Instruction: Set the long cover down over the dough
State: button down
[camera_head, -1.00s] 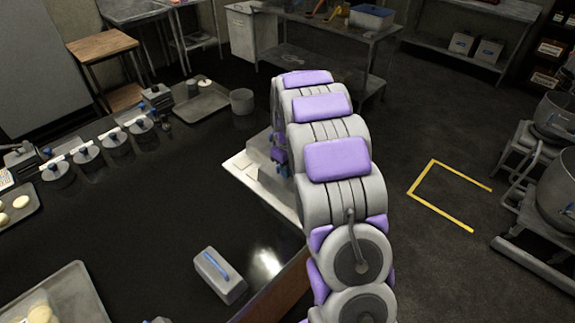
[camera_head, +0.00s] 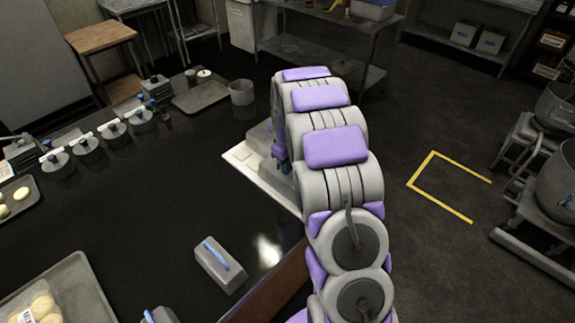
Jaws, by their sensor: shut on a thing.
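My gripper (camera_head: 281,152) shows only in part at the left side of my arm, and its fingertips are hidden. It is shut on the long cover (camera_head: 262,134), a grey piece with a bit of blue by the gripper. The cover is at a pale board (camera_head: 240,157) at the right edge of the dark table. My arm hides much of the cover and board. I cannot tell whether the cover touches the board. No dough shows there.
A smaller grey block with a blue handle (camera_head: 219,265) stands on the dark table (camera_head: 150,215) in front. A grey pot (camera_head: 241,92) and a tray (camera_head: 200,97) are behind. Dough balls on a tray (camera_head: 17,215) lie at left. The table's middle is clear.

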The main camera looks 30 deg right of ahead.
jog(key=shift+f, duration=0.35)
jog(key=c, duration=1.1)
grip_release()
